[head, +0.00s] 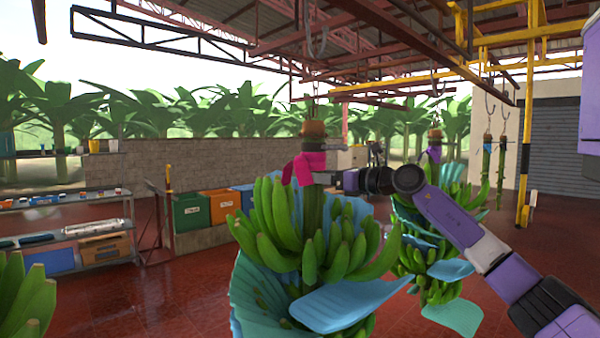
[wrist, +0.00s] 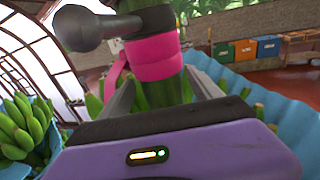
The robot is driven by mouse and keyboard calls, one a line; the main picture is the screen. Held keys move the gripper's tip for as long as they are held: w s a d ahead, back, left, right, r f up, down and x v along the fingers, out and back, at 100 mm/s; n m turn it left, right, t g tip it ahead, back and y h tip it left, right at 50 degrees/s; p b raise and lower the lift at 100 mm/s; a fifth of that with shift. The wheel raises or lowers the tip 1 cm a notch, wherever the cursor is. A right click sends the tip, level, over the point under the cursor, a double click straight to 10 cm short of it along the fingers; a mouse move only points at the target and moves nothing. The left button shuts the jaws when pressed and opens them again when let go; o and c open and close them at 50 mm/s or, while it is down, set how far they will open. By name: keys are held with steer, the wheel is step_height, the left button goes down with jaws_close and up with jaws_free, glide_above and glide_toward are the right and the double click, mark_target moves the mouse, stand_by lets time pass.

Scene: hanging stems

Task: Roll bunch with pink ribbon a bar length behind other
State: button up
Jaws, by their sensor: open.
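The bunch with the pink ribbon (head: 303,166) hangs from the overhead rail in the centre of the head view, green bananas (head: 275,215) with blue padding sheets between them. My gripper (head: 328,178) reaches in from the right at its stem, just below the ribbon. In the wrist view the open fingers (wrist: 155,88) stand on either side of the green stem (wrist: 155,93), under the pink ribbon (wrist: 154,60); contact cannot be told. The other bunch (head: 440,245), with a purple ribbon (head: 434,153), hangs behind to the right, partly hidden by my arm.
A yellow rail (head: 430,74) runs overhead with empty hooks. Bare stems (head: 486,170) hang farther right near a yellow post (head: 525,150). Shelving (head: 70,205) and coloured bins (head: 192,212) stand at left. More bananas (head: 25,305) hang at the near left. Red floor is open at left.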

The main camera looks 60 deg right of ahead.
steer(key=shift+w+d+p, duration=0.2)
steer(key=shift+w+p, duration=0.45)
steer(key=shift+w, duration=1.7)
jaws_close()
